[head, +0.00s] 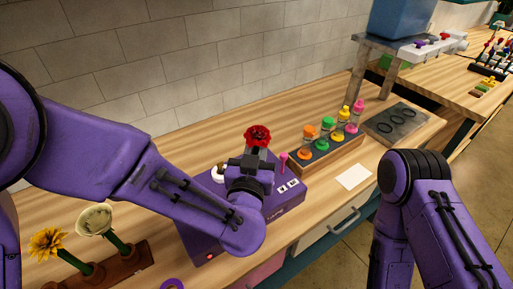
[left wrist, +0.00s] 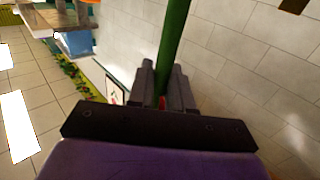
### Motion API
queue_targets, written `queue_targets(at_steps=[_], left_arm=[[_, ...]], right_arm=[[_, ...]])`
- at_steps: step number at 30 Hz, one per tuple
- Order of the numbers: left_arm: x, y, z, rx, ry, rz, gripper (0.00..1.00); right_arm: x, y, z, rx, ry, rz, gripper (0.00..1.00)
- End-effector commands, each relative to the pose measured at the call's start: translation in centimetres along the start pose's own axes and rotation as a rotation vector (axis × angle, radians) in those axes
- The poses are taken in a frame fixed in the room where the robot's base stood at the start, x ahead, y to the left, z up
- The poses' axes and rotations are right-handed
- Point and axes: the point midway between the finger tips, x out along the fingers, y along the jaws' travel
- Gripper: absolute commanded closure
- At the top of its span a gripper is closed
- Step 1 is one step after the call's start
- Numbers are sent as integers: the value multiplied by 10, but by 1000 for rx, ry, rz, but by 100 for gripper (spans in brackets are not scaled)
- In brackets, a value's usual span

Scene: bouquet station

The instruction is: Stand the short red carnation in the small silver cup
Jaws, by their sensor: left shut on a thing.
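The red carnation (head: 257,136) shows its bloom upright just above my left gripper (head: 249,163) in the head view. My left gripper is shut on its green stem (left wrist: 176,40), which runs between the fingers (left wrist: 163,90) in the left wrist view. The gripper is over a purple box (head: 287,204) on the bench. I cannot make out the small silver cup; the stem's lower end is hidden behind my gripper and arm in the head view. My right arm shows at the right, its gripper out of frame.
A yellow flower (head: 47,243) and a cream flower (head: 94,219) stand in a wooden holder at front left. A rack (head: 327,155) of colourful bottles, a white card (head: 353,177) and a grey tray (head: 382,130) are to the right. A tiled wall stands behind the bench.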

Motion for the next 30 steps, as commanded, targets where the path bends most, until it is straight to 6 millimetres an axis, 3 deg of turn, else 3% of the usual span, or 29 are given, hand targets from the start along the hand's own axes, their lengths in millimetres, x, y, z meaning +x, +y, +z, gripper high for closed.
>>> queue_targets(at_steps=[7,8,10,16,17,19,20,30], left_arm=[[0,0,2,-1,1,0,100],[0,0,1,-1,1,0,74],[0,0,2,-1,1,0,51],[0,0,2,0,0,0,51],[0,0,2,0,0,0,47],[0,0,2,0,0,0,24],[0,0,2,0,0,0,21],[0,0,2,0,0,0,21]], right_arm=[[1,0,0,0,0,0,57],[1,0,0,0,0,0,57],[1,0,0,0,0,0,57],[1,0,0,0,0,0,57],[1,0,0,0,0,0,57],[1,0,0,0,0,0,57],[1,0,0,0,0,0,57],[1,0,0,0,0,0,57]])
